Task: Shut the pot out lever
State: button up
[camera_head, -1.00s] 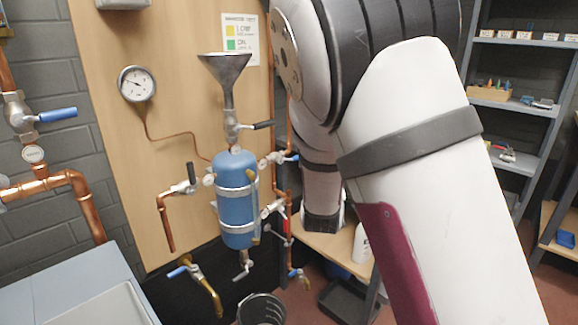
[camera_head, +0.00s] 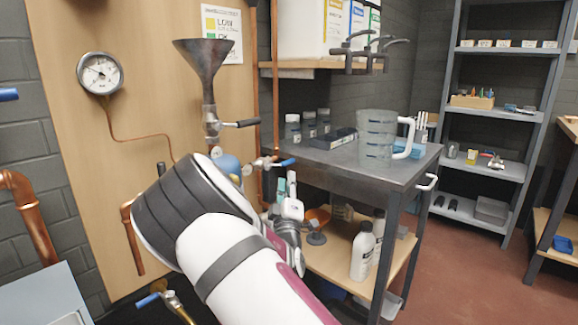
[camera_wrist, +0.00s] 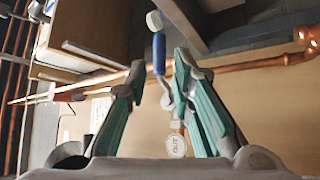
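In the wrist view, a valve lever with a blue handle (camera_wrist: 159,52) lies beyond the gap between my fingertips. Its metal valve body (camera_wrist: 168,97) joins a fitting with a round tag reading OUT (camera_wrist: 176,146). My gripper (camera_wrist: 159,66) is open, with teal finger pads on both sides of the lever; contact cannot be told. In the head view, my gripper (camera_head: 286,183) is just below a blue-handled lever (camera_head: 286,163) right of the blue pot (camera_head: 228,165). My arm hides most of the pot and its lower valves.
A funnel (camera_head: 206,68) with a black-handled valve (camera_head: 233,124) stands above the pot. A gauge (camera_head: 100,73) is on the board at left. A bench (camera_head: 385,170) at right carries a clear jug (camera_head: 377,135); bottles stand on its lower shelf. Copper pipes run close to my gripper.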

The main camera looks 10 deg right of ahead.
aim_at(289, 162)
jog(key=b+x, duration=0.1)
jog(key=x, duration=0.8)
jog(key=shift+c, duration=0.2)
grip_shut()
